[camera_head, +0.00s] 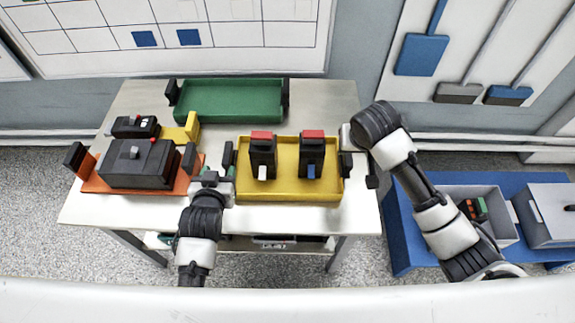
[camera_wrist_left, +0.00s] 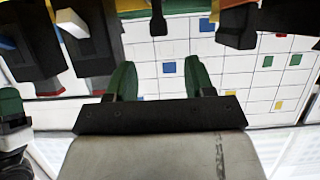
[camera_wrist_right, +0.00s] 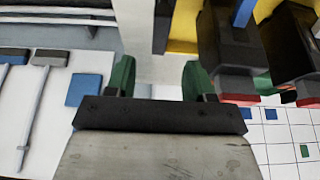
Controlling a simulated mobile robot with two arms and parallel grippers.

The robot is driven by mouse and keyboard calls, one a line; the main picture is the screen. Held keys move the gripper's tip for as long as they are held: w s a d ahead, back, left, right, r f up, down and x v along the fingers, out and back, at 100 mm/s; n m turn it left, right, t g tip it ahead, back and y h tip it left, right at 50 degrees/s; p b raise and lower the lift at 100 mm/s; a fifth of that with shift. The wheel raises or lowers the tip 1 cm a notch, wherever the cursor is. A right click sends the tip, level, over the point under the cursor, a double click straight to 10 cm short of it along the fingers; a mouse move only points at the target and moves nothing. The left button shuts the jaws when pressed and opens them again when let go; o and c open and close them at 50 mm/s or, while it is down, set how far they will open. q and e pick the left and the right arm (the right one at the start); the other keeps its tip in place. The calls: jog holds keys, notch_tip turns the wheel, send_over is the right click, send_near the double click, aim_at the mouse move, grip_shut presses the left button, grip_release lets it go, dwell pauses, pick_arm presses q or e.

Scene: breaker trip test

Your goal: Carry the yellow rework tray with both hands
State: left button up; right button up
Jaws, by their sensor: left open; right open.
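The yellow rework tray (camera_head: 290,198) sits level on the white table, with an upright black handle at each end. Two black breakers with red tops stand in it, the left one (camera_head: 263,158) with a white lever and the right one (camera_head: 312,158) with a blue lever. My left gripper (camera_head: 221,176) is open at the left handle (camera_head: 228,155). My right gripper (camera_head: 358,168) is open by the right handle (camera_head: 346,165), partly hidden by its own arm. Each wrist view shows a black handle, left (camera_wrist_left: 157,20) and right (camera_wrist_right: 162,27), in line with the gap between green fingertips.
An orange tray (camera_head: 90,184) with a large black device (camera_head: 138,163) stands close left of my left gripper. A blue bench (camera_head: 405,240) with grey bins (camera_head: 500,222) stands right.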

aim_at(227, 149)
pick_arm(q)
jog(key=x, duration=1)
jog(key=shift+w+f, duration=0.1)
pick_arm(e)
jog(key=x, duration=1)
jog(key=shift+w+f, duration=0.1)
pick_arm(q)
grip_shut()
pick_arm(e)
grip_shut()
pick_arm(q)
jog(key=shift+w+r, duration=0.1)
jog(key=shift+r, duration=0.2)
pick_arm(e)
jog(key=shift+w+r, duration=0.1)
jog(key=shift+r, duration=0.2)
